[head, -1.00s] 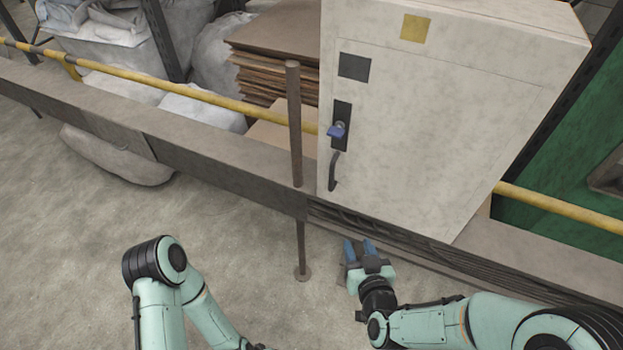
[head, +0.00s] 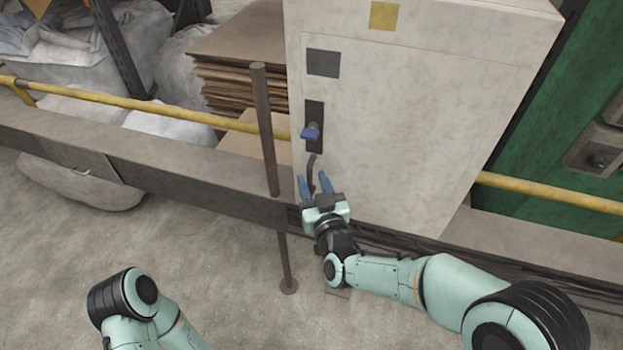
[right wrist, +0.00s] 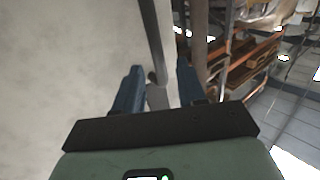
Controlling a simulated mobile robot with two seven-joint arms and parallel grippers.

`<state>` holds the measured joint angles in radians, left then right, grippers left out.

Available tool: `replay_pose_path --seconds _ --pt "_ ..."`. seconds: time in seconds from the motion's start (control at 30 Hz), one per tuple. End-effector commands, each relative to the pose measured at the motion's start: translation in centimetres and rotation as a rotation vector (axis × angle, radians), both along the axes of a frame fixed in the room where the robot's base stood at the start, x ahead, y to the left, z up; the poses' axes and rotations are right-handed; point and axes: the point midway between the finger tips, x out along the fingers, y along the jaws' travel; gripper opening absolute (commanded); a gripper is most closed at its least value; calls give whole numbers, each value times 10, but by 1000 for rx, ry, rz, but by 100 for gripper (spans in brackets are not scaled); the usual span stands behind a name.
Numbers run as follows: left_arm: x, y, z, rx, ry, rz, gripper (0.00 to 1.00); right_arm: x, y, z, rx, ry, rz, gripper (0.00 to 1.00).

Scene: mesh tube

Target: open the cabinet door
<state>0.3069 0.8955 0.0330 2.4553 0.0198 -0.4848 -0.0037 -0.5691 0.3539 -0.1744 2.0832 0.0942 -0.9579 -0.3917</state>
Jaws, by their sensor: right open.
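The cabinet door (head: 400,130) is a pale, worn panel and looks shut. A dark curved handle (head: 312,163) sits low on its left side, below a black lock plate with a blue key or knob (head: 309,132). My right gripper (head: 313,180) is open, its blue fingers pointing up at the handle's lower end, which shows between the fingertips. In the right wrist view, the dark handle bar (right wrist: 152,35) runs down between the two open fingers (right wrist: 160,75); I cannot tell whether they touch it. My left arm shows at lower left, its gripper outside the picture.
A brown upright post (head: 264,125) stands just left of the handle and gripper. A yellow rail (head: 150,103) and a grey beam (head: 130,165) run across behind and below. Stacked boards (head: 235,75) lie left of the cabinet.

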Motion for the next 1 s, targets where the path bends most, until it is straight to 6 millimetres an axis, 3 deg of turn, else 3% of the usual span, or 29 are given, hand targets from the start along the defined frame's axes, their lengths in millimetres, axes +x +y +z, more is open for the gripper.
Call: replay_pose_path --seconds 0.17,0.47,0.6,1.0 --pt "1 0 -1 1 -3 1 43 13 3 -1 0 1 0 40" --pt "1 1 -1 1 -3 1 43 14 4 0 1 0 0 40" --pt "1 1 -1 1 -3 1 43 14 4 0 1 0 0 0" --pt "3 2 -3 5 -9 4 43 10 4 -1 1 1 9 0"
